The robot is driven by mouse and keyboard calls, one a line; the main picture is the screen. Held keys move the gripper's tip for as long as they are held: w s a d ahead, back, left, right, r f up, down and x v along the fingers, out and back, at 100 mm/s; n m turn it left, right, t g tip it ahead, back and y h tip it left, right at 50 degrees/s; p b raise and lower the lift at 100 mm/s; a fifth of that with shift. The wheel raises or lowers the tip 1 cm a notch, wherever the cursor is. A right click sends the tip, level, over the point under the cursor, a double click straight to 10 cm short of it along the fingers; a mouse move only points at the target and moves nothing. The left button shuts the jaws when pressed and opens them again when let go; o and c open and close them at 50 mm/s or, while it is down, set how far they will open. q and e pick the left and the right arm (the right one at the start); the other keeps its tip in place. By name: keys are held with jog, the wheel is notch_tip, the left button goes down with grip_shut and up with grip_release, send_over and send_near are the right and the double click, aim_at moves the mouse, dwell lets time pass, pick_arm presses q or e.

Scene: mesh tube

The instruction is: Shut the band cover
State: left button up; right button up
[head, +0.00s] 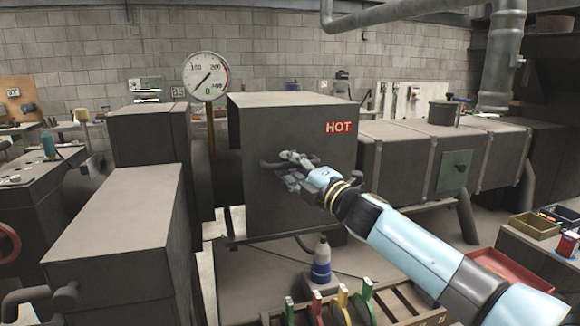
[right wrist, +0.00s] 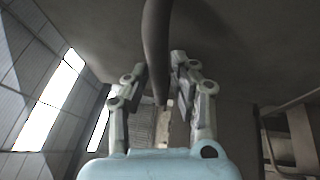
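The band cover appears to be the dark grey box (head: 290,205) with a red HOT label (head: 338,127) in the middle of the head view. A dark bar handle (head: 273,165) sticks out from its front face. My right gripper (head: 285,163) is at this handle. In the right wrist view the curved dark handle (right wrist: 157,50) runs between the two fingers of my right gripper (right wrist: 157,85). The fingers are apart, with visible gaps on both sides of the bar. Most of the handle is hidden by the gripper in the head view. My left gripper is out of view.
A dial gauge (head: 207,76) stands left of the box. A lower dark block (head: 122,220) fills the left front. A long dark duct (head: 410,160) runs to the right. A blue-and-white cone-shaped bottle (head: 321,262) and coloured levers (head: 343,303) stand below my right arm.

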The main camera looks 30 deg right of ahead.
jog(key=shift+s+d+f, duration=0.15)
jog(key=shift+s+d, duration=0.05)
jog(key=shift+s, duration=0.05)
jog(key=v, duration=1.1)
jog(key=shift+s, duration=0.2)
